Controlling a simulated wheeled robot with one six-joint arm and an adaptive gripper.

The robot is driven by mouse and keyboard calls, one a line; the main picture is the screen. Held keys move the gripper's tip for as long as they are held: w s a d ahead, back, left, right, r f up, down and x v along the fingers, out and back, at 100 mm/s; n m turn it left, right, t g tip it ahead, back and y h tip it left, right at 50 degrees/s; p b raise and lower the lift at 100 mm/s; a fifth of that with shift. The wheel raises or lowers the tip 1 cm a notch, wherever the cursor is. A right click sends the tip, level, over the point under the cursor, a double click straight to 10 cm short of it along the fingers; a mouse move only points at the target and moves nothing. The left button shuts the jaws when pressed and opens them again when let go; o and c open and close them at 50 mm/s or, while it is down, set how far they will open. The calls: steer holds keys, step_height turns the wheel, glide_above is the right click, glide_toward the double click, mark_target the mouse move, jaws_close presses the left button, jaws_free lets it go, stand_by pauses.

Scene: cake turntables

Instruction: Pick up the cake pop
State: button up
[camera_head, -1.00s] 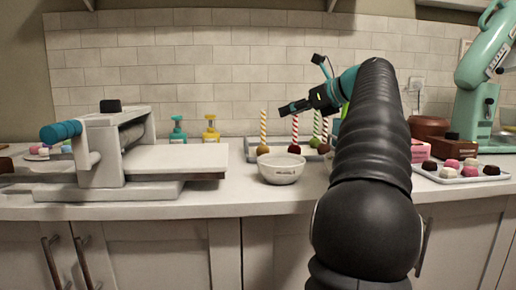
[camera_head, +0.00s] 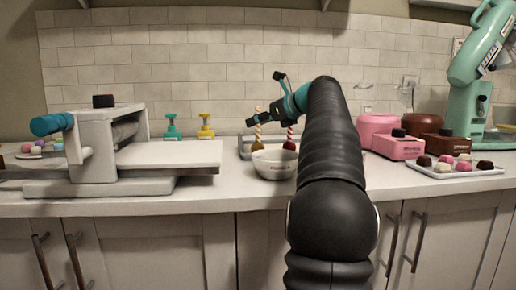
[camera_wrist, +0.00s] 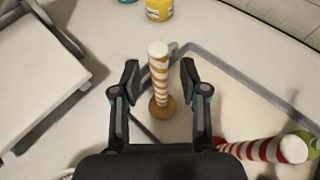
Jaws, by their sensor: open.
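A cake pop with an orange-and-white striped stick (camera_wrist: 160,75) stands upright on its brown ball, between my fingers in the wrist view. It shows in the head view as a yellow-striped stick (camera_head: 258,133) behind the white bowl. My gripper (camera_wrist: 160,72) is open, with one finger on each side of the stick and visible gaps to it. In the head view my gripper (camera_head: 254,119) is at the top of this stick. A red-and-white striped cake pop (camera_wrist: 262,150) is at the lower right, with a green one (camera_wrist: 312,141) partly showing beside it.
A white bowl (camera_head: 274,172) stands in front of the cake pops. A white dough sheeter (camera_head: 95,155) is to the left, with teal (camera_head: 172,129) and yellow (camera_head: 206,130) pump bottles behind. A tray of small cakes (camera_head: 455,173) is at the right.

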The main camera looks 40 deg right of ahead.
steer(key=shift+w+f, duration=0.1)
steer(key=shift+w, duration=0.1)
jaws_close()
